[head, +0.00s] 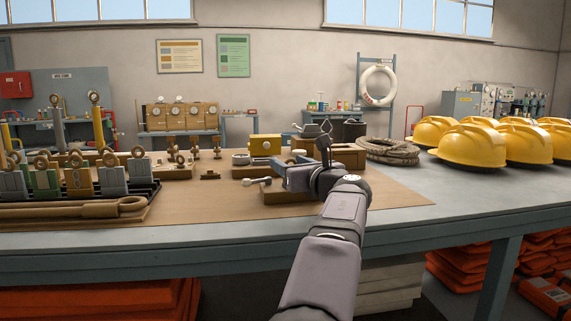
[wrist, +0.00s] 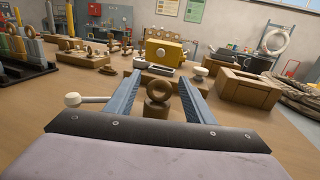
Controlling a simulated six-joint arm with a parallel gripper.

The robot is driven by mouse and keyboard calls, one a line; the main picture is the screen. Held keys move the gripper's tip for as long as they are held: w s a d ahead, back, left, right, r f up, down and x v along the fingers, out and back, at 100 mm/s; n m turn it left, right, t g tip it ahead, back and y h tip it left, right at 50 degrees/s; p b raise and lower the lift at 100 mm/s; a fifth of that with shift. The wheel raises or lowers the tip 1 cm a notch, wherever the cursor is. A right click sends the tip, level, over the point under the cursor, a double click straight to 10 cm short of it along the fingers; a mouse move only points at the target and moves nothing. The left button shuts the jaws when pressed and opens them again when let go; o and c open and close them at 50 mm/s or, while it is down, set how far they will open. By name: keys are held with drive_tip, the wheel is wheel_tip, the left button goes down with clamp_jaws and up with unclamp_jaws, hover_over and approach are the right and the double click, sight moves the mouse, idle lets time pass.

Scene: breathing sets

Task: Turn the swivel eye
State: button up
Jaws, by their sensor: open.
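The swivel eye (wrist: 158,92) is a bronze ring standing upright on a short round base. In the wrist view it shows between the two blue-grey fingers of my gripper (wrist: 160,78). The fingers are open, with a gap visible on both sides of the ring. I cannot tell how far the ring is from the fingertips in depth. In the head view my gripper (head: 292,178) is low over the right part of the brown mat, and it hides the swivel eye. A lever with a white ball knob (wrist: 73,100) sticks out to the left of the fingers.
A yellow box (head: 265,144) and an open wooden box (wrist: 246,86) stand beyond my gripper. A rack of coloured blocks with rings (head: 75,180) is at the left. Coiled rope (head: 388,150) and yellow helmets (head: 470,143) are at the right. The mat's front middle (head: 200,210) is clear.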

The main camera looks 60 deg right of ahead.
drive_tip(key=shift+v, duration=1.95)
drive_tip(key=shift+c, duration=0.5)
